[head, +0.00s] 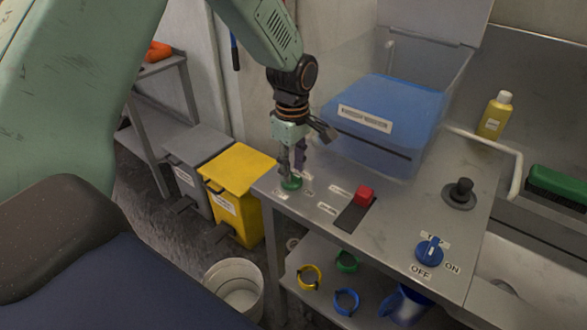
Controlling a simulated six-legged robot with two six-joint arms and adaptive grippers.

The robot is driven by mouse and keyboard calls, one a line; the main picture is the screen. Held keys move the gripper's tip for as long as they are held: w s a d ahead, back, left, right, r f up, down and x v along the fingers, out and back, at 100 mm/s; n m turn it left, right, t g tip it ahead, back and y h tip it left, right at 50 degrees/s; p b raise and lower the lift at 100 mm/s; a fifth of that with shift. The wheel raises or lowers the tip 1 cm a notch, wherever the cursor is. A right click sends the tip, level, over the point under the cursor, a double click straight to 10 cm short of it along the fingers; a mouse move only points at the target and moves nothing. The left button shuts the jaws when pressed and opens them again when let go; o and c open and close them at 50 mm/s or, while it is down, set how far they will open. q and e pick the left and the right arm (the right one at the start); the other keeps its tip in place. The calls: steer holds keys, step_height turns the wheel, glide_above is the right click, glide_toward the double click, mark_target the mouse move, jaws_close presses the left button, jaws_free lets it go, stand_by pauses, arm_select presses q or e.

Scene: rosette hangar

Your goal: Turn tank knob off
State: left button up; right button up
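A blue knob (430,252) sits on the front right of the metal bench (395,225). Labels OFF and ON lie at its front, and a third label behind it is partly hidden. Its raised grip points roughly away from me. A clear tank (374,117) with blue contents stands at the back of the bench. My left gripper (292,172) points down at the bench's left end, just above or at a green round control (291,183). It is well to the left of the blue knob. Its finger spacing is unclear. My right gripper is not in view.
A red rocker switch (364,195) and a black knob (461,192) are on the bench. A yellow bottle (495,115) and green brush (557,186) are at right. Yellow (236,197) and grey (197,150) bins and a white bucket (234,284) stand left of the bench.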

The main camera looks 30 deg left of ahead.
arm_select(q)
steer(key=shift+f, duration=0.5)
steer(key=shift+s+a, duration=0.2)
steer(key=shift+s, duration=0.05)
steer(key=shift+w+d, duration=0.2)
steer(key=shift+w, duration=0.1)
steer(key=c, duration=0.4)
steer(key=shift+s+a, duration=0.1)
jaws_close()
